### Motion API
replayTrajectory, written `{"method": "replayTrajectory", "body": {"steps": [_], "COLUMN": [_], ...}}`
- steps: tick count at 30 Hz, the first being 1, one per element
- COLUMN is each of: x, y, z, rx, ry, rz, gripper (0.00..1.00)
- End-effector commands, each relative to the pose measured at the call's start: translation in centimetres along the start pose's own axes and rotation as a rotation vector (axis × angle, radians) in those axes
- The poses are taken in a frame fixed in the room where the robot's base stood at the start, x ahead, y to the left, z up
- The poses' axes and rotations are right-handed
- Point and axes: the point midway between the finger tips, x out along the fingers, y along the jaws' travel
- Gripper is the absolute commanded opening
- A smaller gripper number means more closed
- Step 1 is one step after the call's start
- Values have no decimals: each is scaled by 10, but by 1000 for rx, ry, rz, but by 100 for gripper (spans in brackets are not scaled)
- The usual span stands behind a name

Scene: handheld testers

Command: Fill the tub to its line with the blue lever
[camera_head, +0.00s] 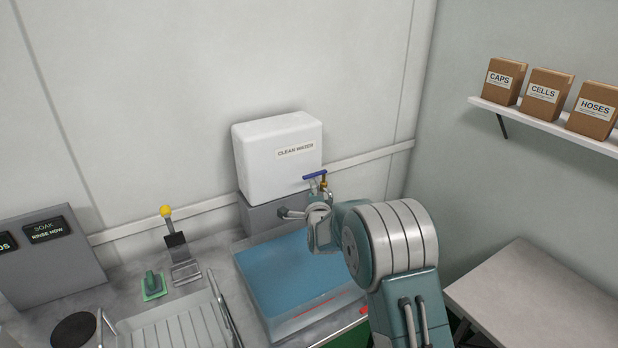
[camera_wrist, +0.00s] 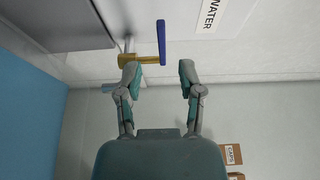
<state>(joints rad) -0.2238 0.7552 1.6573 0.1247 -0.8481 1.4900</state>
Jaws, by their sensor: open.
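The clean water tank (camera_head: 275,160) is a white box against the back wall, with a brass tap (camera_head: 324,186) at its right side. The blue lever (camera_head: 314,175) sits on top of the tap; it also shows in the wrist view (camera_wrist: 161,42). The clear tub (camera_head: 256,311) below holds blue water (camera_head: 290,275). A short red line (camera_head: 317,304) shows at its front; I cannot tell how the water level compares with it. My gripper (camera_head: 305,214) is above the tub. In the wrist view my gripper (camera_wrist: 160,75) is open and empty, the lever just beyond and between its fingertips.
A yellow-knobbed lever (camera_head: 166,212), a green scrubber (camera_head: 153,285) and a ribbed drain rack (camera_head: 180,328) are left of the tub. A soak sign panel (camera_head: 55,270) stands far left. Boxes sit on a right wall shelf (camera_head: 550,125). A bare table (camera_head: 545,300) is at right.

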Motion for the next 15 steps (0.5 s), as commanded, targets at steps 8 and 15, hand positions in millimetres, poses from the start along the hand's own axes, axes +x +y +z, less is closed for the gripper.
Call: {"method": "replayTrajectory", "body": {"steps": [8, 15], "x": [40, 68], "y": [1, 0], "z": [0, 0], "rx": [-1, -2], "ry": [1, 1], "rz": [0, 0], "gripper": [49, 49]}}
